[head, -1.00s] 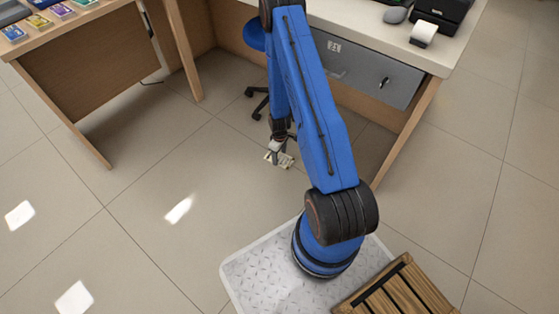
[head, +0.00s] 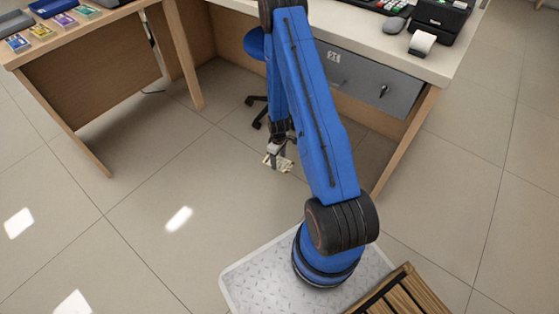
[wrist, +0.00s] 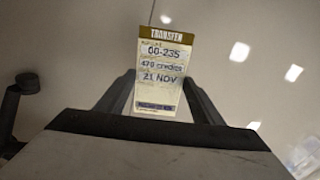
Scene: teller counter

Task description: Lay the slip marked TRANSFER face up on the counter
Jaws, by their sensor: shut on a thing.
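The slip marked TRANSFER (wrist: 163,62) is a small cream paper with a brown header band and handwritten lines, one reading "21 NOV". Its printed face is toward the wrist camera. My gripper (wrist: 160,95) is shut on the slip's lower part, between the two dark fingers. In the head view my gripper (head: 275,158) hangs low in front of the desk opening, and the slip (head: 285,165) shows beside the fingers, above the floor. The pale counter top (head: 437,62) runs along the top right, apart from the slip.
A wooden side desk (head: 60,45) at left carries several coloured card stacks. A blue chair stands under the counter. A slatted wooden crate (head: 405,292) is at lower right.

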